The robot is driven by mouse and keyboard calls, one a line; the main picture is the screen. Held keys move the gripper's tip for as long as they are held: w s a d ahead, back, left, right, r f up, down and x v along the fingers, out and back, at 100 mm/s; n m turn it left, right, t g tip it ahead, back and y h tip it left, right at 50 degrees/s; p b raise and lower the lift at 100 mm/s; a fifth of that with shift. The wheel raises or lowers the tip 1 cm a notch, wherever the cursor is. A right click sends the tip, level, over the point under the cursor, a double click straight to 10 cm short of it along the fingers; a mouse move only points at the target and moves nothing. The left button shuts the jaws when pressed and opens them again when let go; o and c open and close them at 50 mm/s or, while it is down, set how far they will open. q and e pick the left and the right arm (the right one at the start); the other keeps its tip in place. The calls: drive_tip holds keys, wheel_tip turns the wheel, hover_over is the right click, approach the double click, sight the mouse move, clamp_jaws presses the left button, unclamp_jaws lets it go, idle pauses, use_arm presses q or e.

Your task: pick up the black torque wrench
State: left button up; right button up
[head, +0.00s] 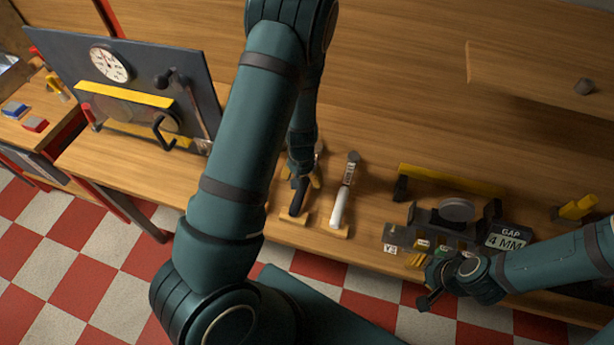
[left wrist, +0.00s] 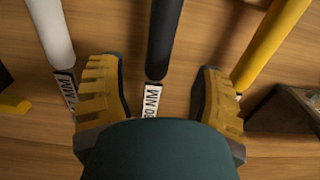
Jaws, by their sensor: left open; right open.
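The black torque wrench (head: 297,199) lies on the bench between the white-handled wrench (head: 340,207) and my left arm. My left gripper (head: 301,176) is over its far part, pointing down. In the left wrist view the black handle (left wrist: 164,38) runs to a lettered plate (left wrist: 152,98) between the two open yellow fingers of the left gripper (left wrist: 158,72). The fingers are apart from it on both sides; their height above it is unclear. My right gripper (head: 432,285) is open and empty near the bench's front edge.
In the left wrist view the white handle (left wrist: 50,30) is on the left and a yellow handle (left wrist: 272,42) on the right, both close to the fingers. A fixture with a "GAP 4 MM" sign (head: 507,238) stands near my right gripper. A dark upright panel (head: 190,65) stands at left.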

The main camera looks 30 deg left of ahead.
sight(303, 191)
use_arm(q)
wheel_tip(303, 191, down, 7)
drive_tip(key=shift+d+f, duration=0.1)
drive_tip(key=shift+f, duration=0.05)
idle(0.4)
clamp_jaws()
